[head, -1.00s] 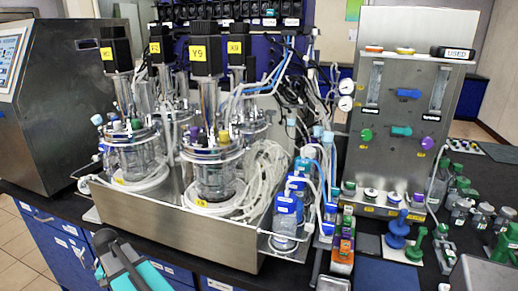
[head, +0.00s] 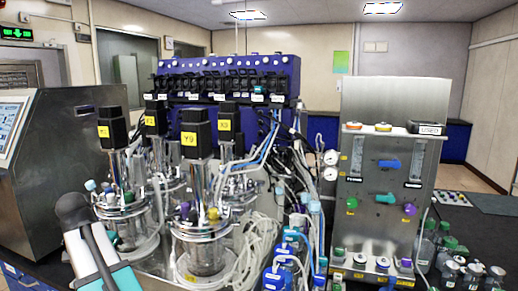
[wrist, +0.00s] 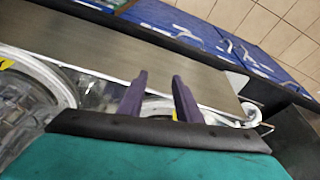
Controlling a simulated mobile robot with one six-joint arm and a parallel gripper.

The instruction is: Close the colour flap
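No part is clearly marked as the colour flap. In the head view a row of small dark pump heads (head: 215,82) runs along a blue pump unit (head: 284,72) at the back. A small pale teal piece (head: 257,98) sits below the row's right half; I cannot tell whether it is a flap or a label, or whether any flap stands open. My gripper (wrist: 160,76) shows in the wrist view with two purple fingers apart and nothing between them. It is over the steel tray's side (wrist: 110,50), far from the pump heads. Its fingers do not show in the head view.
Glass reactor vessels with tall black motors (head: 196,132) stand in front of the pump unit. Tubes and cables (head: 240,165) crowd their right side. A steel gas panel (head: 385,180) stands at right, a steel cabinet (head: 60,165) at left. Bottles (head: 440,250) stand at lower right.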

